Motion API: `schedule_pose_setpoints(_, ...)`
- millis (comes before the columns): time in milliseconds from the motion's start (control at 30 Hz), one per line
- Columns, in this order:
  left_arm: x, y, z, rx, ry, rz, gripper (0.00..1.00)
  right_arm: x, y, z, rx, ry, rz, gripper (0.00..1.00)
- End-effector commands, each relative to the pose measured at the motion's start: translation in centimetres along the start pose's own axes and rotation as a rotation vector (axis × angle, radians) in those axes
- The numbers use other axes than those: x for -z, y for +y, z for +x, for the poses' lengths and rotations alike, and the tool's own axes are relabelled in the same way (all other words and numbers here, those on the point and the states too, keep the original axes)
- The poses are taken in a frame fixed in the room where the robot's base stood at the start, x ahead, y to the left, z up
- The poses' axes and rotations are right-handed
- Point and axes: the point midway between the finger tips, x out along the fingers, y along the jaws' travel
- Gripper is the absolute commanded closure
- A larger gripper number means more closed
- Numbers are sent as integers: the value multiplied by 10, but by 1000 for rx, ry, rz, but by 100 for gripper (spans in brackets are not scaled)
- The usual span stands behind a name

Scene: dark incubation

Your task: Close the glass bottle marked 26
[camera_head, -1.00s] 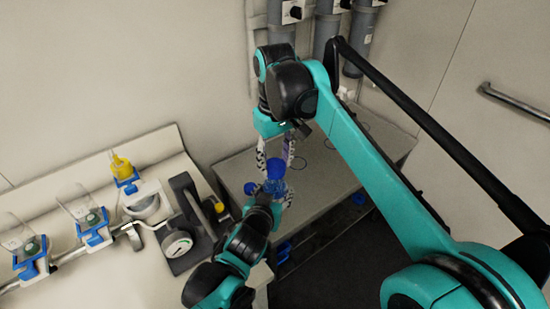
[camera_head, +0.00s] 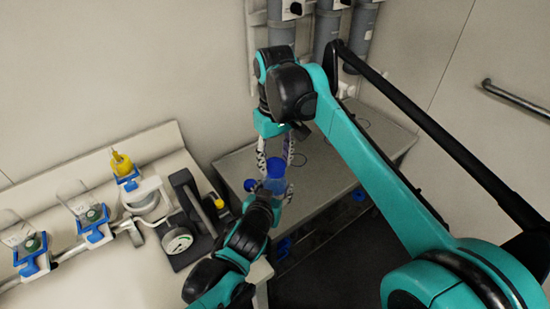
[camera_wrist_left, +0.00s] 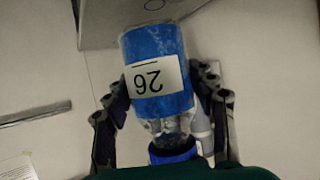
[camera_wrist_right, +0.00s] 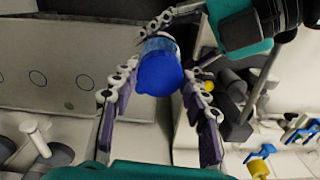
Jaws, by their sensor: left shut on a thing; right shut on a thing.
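The glass bottle (camera_head: 275,187) holds blue contents and stands upright. Its label marked 26 (camera_wrist_left: 148,79) shows upside down in the left wrist view. My left gripper (camera_wrist_left: 163,105) is shut on the bottle from the side, one finger along each flank. A blue cap (camera_wrist_right: 158,72) is at the bottle's top; it shows at the neck (camera_wrist_left: 173,155) in the left wrist view. My right gripper (camera_wrist_right: 158,85) comes down from above and is shut on the cap, fingers on either side. I cannot tell whether the cap is seated on the thread.
A grey table (camera_head: 325,180) lies below. A small blue object (camera_head: 250,186) is just left of the bottle. A handrail (camera_head: 515,100) is on the right wall.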

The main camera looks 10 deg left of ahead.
Motion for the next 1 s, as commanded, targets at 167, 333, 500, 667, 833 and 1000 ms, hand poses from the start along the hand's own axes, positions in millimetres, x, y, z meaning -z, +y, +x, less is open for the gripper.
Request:
schedule_pose_setpoints(167,0,0,0,0,0,0,100,0,0,0,0,0,211,70)
schedule_pose_setpoints(333,0,0,0,0,0,0,100,0,-1,0,0,0,620,70)
schedule_pose_setpoints(500,0,0,0,0,0,0,100,1,-1,0,0,0,1039,70)
schedule_pose_setpoints(667,0,0,0,0,0,0,100,1,-1,0,0,0,1434,70)
schedule_pose_setpoints(833,0,0,0,0,0,1,100,2,-1,0,0,1,1853,70)
schedule_pose_setpoints(1000,0,0,0,0,-1,1,100,2,-1,1,0,1,2273,70)
